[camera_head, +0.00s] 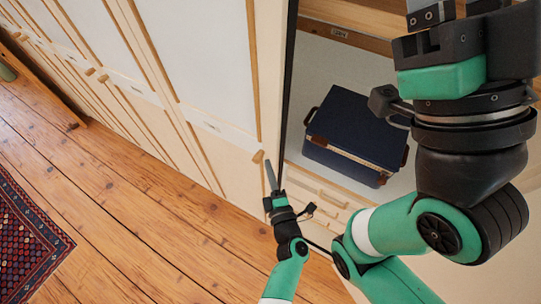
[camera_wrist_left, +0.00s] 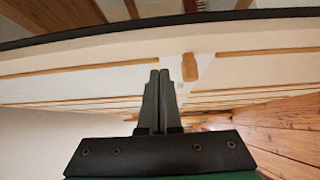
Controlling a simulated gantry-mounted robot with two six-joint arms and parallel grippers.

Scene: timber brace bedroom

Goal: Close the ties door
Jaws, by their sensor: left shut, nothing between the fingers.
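The door (camera_head: 215,60) is a white panel with wooden trim and a small wooden knob (camera_head: 257,156). It stands open along the left of the cabinet opening, its dark edge facing the opening. Its label is too small to read. My left gripper (camera_head: 271,176) is shut and empty, just beside the knob. In the left wrist view the shut fingers (camera_wrist_left: 160,80) point at the door face, with the knob (camera_wrist_left: 190,66) just right of the tips; whether they touch is unclear. My right gripper (camera_head: 445,8) is cut off by the top edge.
A dark blue case (camera_head: 352,130) lies inside the open compartment, on a pale surface, with wooden drawer fronts (camera_head: 318,190) below. More white doors (camera_head: 100,60) run along to the left. Plank floor (camera_head: 130,200) is clear; a patterned rug (camera_head: 30,245) lies lower left.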

